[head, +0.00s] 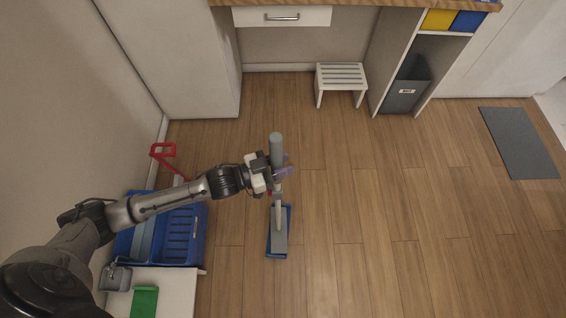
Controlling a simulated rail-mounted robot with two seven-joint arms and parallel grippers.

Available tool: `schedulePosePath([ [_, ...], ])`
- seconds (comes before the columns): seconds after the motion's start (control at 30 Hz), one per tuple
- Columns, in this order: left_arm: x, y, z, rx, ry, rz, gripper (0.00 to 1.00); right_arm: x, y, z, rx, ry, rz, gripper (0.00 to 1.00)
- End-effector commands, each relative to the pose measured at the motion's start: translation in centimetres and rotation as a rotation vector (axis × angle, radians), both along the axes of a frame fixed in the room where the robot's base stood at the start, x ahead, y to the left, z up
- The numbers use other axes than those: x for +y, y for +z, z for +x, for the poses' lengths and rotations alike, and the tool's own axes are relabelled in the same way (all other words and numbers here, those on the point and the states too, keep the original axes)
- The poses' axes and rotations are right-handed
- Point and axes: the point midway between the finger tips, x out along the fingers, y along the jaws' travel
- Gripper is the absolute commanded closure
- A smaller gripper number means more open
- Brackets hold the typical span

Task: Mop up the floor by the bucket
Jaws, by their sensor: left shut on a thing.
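My left gripper (282,172) is shut on the grey handle of a mop (277,215), above the floor in the middle of the head view. The handle's top end points up toward the camera. The mop's blue head (271,248) is below the gripper in the picture; I cannot tell whether it touches the floor. I cannot make out a distinct wet patch on the wood floor (340,220). My right gripper is not in view.
A white surface (180,295) with a green item (145,302) is at the lower left by the bucket. A white slatted stool (341,75), a dark bin (405,92) and cabinets line the back. A grey mat (518,143) lies at the right. The middle floor is clear.

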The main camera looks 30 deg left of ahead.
Motion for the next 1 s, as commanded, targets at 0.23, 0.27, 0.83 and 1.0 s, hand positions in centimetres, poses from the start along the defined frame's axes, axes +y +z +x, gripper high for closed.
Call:
schedulePosePath([
  [0.23, 0.0, 0.3, 0.1, -0.006, -0.001, -0.002, 1.00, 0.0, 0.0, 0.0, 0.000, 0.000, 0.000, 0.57],
  [0.27, 0.0, 0.3, 0.1, -0.006, -0.001, -0.002, 1.00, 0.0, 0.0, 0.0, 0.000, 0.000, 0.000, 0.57],
  [0.83, -1.7, 0.4, 1.1, -0.009, 0.000, -0.004, 1.00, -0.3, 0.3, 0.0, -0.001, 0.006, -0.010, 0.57],
  [1.0, -2.3, 0.3, 1.5, -0.007, -0.001, -0.003, 1.00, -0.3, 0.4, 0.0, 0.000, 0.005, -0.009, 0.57],
])
